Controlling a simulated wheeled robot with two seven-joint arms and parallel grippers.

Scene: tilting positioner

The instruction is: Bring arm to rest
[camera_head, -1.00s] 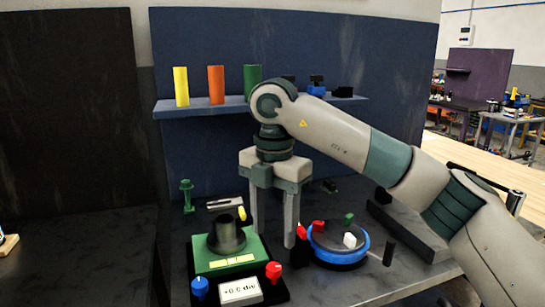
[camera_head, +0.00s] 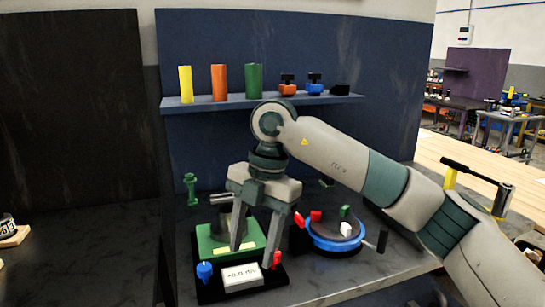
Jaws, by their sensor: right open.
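My right arm comes in from the right, and its gripper (camera_head: 253,255) points down over the green positioner (camera_head: 212,244). Its two fingers are apart, one in front of the dark cup area and one near the red knob (camera_head: 277,260). The fingers hide part of the cup, and I see nothing held between them. The positioner stands on a black base with a blue knob (camera_head: 204,271) and a white display (camera_head: 242,275). My left gripper is not in view.
A blue-rimmed round tray (camera_head: 338,247) with red, green and white pieces stands right of the gripper. A shelf (camera_head: 225,105) behind holds yellow, orange and green cylinders and small clamps. A green post (camera_head: 191,189) stands at the back left.

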